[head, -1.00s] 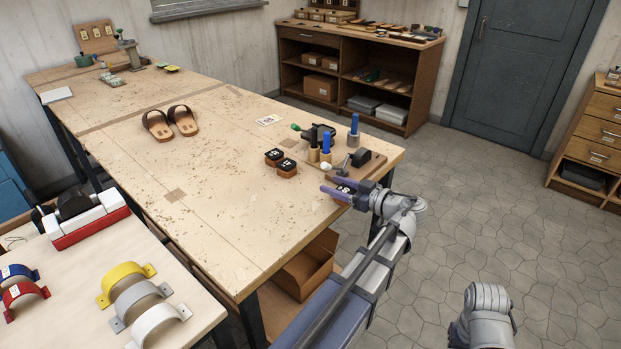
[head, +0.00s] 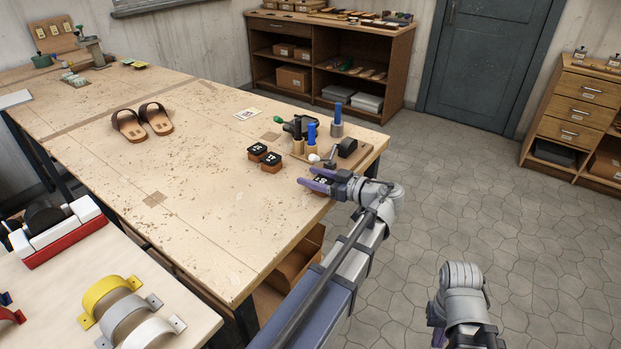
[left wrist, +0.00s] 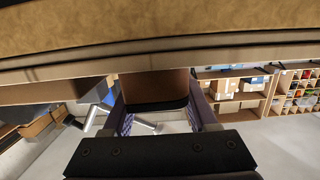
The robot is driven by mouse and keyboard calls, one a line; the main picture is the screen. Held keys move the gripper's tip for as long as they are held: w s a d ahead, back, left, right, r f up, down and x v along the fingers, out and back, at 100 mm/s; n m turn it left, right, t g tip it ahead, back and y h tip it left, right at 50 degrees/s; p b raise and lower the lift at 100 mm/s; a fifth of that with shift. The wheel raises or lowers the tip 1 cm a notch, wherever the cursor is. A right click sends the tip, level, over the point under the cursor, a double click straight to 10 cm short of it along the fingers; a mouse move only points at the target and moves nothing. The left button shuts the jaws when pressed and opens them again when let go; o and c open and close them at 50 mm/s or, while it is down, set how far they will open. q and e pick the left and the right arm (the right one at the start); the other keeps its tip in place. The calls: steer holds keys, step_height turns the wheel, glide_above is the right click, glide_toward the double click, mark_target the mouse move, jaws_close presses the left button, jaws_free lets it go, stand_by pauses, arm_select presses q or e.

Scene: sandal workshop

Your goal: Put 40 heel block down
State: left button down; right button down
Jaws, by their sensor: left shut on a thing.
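My left gripper (head: 312,184) is shut on a heel block (head: 321,180) at the right front edge of the long workbench. The block has a dark top with a white number too small to read. In the left wrist view it is brown with a black face (left wrist: 155,88), between the purple fingers. I cannot tell whether it touches the bench. Two similar heel blocks, a rear one (head: 257,152) and a front one (head: 271,163), stand on the bench to the left. My right gripper (head: 437,337) is low, off the bench, mostly hidden.
A tool board (head: 370,152) with blue-handled tools and a dark press stands just behind the held block. Sandals (head: 142,123) lie farther left. Bare workbench (head: 215,205) lies left of my gripper.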

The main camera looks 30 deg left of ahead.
arm_select(q)
steer(key=shift+f, duration=0.2)
steer(key=shift+c, duration=0.9)
jaws_free()
steer(key=shift+r, duration=0.1)
steer(key=shift+r, duration=0.15)
steer(key=shift+d, duration=0.3)
steer(key=s+d+r+p, duration=0.1)
steer(key=d, duration=1)
steer(key=shift+d+r+p, duration=0.15)
steer(key=shift+r+p, duration=0.15)
steer(key=shift+p, duration=0.1)
